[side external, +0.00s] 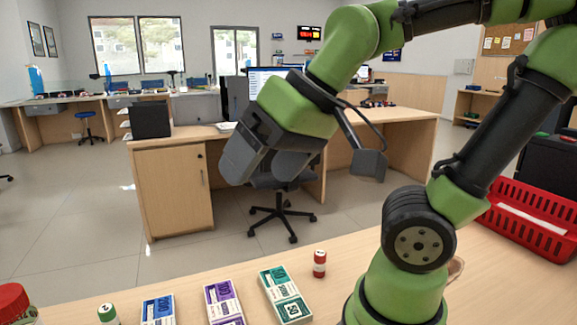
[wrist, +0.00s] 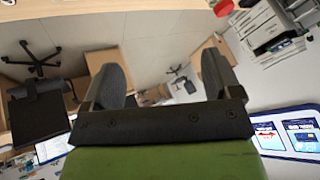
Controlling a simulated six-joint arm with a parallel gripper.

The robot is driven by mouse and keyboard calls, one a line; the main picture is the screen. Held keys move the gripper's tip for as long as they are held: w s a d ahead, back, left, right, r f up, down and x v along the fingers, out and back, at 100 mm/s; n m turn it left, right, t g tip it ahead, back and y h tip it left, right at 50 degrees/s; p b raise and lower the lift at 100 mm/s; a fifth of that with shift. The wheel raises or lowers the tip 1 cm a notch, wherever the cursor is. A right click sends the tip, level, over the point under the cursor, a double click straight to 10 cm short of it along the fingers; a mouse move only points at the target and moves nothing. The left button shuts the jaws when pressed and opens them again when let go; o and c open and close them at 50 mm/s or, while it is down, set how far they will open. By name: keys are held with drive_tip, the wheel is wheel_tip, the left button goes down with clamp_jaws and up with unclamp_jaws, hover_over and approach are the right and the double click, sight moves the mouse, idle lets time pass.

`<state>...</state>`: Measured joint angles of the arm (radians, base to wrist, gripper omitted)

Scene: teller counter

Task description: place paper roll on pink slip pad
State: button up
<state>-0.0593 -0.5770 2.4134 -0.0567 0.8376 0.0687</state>
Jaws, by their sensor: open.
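I cannot make out a paper roll or a pink slip pad in either view. My gripper (side external: 264,170) is raised well above the counter in the side external view, with its fingers pointing down and to the left. In the wrist view my gripper (wrist: 162,78) has its two dark fingers spread wide apart, with nothing between them. The wrist view looks out over the floor and office furniture, not down at the counter.
The wooden counter (side external: 100,310) holds blue (side external: 158,308), purple (side external: 223,300) and green (side external: 285,293) note bundles, a small red bottle (side external: 319,263), a green-capped bottle (side external: 108,313) and a red-lidded jar (side external: 14,302). A red basket (side external: 530,232) stands right.

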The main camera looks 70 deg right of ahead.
drive_tip(key=shift+o, duration=0.4)
drive_tip(key=shift+s+f+t, duration=0.1)
drive_tip(key=shift+s+t, duration=0.2)
drive_tip(key=shift+s, duration=1.25)
drive_tip(key=shift+w, duration=0.1)
